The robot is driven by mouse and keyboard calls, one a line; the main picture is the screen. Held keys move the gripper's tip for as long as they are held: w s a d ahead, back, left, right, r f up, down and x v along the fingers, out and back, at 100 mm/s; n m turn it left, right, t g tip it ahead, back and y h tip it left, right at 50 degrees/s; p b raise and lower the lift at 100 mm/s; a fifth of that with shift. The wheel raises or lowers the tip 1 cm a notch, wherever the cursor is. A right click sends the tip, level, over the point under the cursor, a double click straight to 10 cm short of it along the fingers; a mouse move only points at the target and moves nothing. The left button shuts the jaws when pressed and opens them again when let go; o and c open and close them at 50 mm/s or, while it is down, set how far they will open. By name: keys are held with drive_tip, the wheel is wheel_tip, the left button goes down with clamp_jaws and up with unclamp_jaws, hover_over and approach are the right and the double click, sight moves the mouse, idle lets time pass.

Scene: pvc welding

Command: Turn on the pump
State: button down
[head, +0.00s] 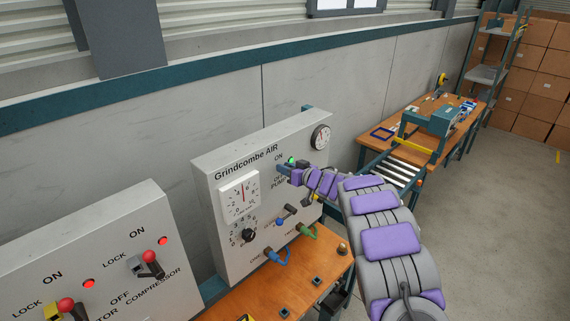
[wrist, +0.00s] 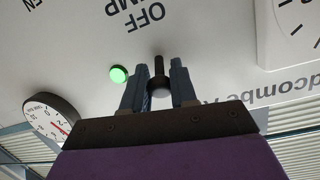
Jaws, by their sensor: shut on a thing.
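The pump switch is a short dark lever (wrist: 158,70) on the light grey "Grindcombe AIR" panel (head: 225,165). In the wrist view, which is upside down, the lever sits between the two fingers of my gripper (wrist: 161,85), below the OFF lettering. My gripper (head: 285,171) is shut on the lever at the panel's upper right and hides it in the head view. A green light (wrist: 119,74) glows beside the lever; it also shows in the head view (head: 292,160). I cannot tell for certain which way the lever points.
A white gauge (head: 239,197), a black dial (head: 248,235) and blue and green handles (head: 279,257) lie left of and below my arm. A round gauge (head: 320,137) is at upper right. A compressor panel (head: 100,260) stands left. Open floor lies right.

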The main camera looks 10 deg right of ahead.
drive_tip(key=shift+d, duration=0.1)
drive_tip(key=c, duration=1.1)
unclamp_jaws()
drive_tip(key=shift+s+d, duration=0.1)
drive_tip(key=shift+o, duration=0.4)
drive_tip(key=shift+f, duration=0.1)
drive_tip(key=shift+d, duration=0.1)
drive_tip(key=b+v, duration=0.1)
drive_tip(key=v, duration=1.6)
drive_tip(key=shift+b, duration=0.35)
drive_tip(key=shift+d, duration=0.2)
